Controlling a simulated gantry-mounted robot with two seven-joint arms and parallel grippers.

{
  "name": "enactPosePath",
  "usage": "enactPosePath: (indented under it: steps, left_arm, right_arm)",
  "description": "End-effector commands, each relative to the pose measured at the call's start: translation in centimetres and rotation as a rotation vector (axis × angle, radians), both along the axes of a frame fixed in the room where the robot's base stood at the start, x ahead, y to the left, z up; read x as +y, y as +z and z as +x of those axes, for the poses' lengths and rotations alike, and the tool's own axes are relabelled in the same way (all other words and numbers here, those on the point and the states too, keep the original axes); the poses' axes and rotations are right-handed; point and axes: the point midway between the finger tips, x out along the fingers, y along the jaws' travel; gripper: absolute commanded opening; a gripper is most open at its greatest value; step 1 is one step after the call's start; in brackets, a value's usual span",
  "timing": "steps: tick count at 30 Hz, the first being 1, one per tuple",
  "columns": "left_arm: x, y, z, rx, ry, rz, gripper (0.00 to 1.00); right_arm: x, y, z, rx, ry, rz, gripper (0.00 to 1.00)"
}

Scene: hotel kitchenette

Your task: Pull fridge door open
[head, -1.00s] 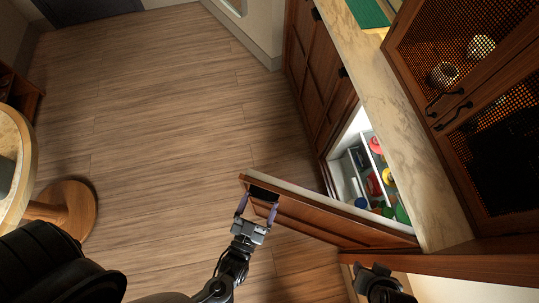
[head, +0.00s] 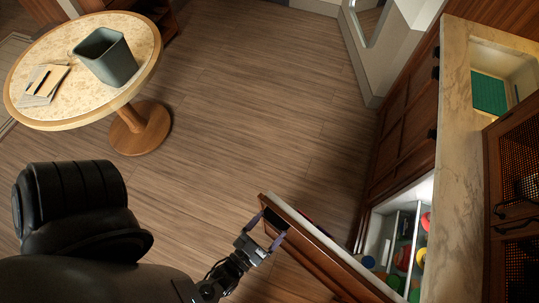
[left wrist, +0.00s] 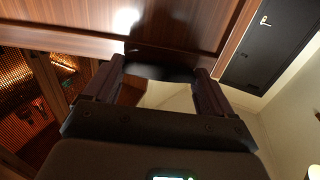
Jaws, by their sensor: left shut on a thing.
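The fridge door (head: 325,252) is a wooden panel with a pale inner side, standing ajar at a clear angle from the cabinet in the head view. The lit fridge interior (head: 400,222) shows behind it, with food on its shelves. My left gripper (head: 264,226) is shut on the dark handle near the door's free end. In the left wrist view, the gripper's fingers (left wrist: 153,82) reach to the door panel (left wrist: 110,18) on either side of the dark handle (left wrist: 160,70). My right gripper is not in view.
A marble counter (head: 462,150) runs above the fridge, with mesh-front cabinets (head: 520,180) at the right. A round table (head: 140,85) with a grey bin (head: 105,57) stands at the upper left. Wood floor (head: 250,110) is clear beyond the door.

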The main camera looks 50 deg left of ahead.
Motion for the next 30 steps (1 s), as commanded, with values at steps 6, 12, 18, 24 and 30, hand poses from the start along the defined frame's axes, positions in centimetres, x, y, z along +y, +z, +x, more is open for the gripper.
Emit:
enactPosePath:
  steps: [6, 12, 18, 24, 30]
  left_arm:
    - [0.0, 0.0, 0.0, 0.001, 0.0, -0.001, 0.3]
    - [0.0, 0.0, 0.0, 0.001, 0.0, -0.001, 0.98]
    - [0.0, 0.0, 0.0, 0.001, 0.0, -0.001, 0.98]
    - [-0.2, -0.1, -1.0, 0.002, 0.0, 0.0, 0.98]
    - [-0.9, -0.2, -3.9, 0.005, 0.0, -0.001, 0.98]
  right_arm:
    - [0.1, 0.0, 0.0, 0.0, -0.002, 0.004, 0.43]
    - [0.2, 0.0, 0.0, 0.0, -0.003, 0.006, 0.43]
    - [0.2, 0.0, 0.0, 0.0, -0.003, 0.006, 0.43]
    - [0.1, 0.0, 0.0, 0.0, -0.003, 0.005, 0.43]
    - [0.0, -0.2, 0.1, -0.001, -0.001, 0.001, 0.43]
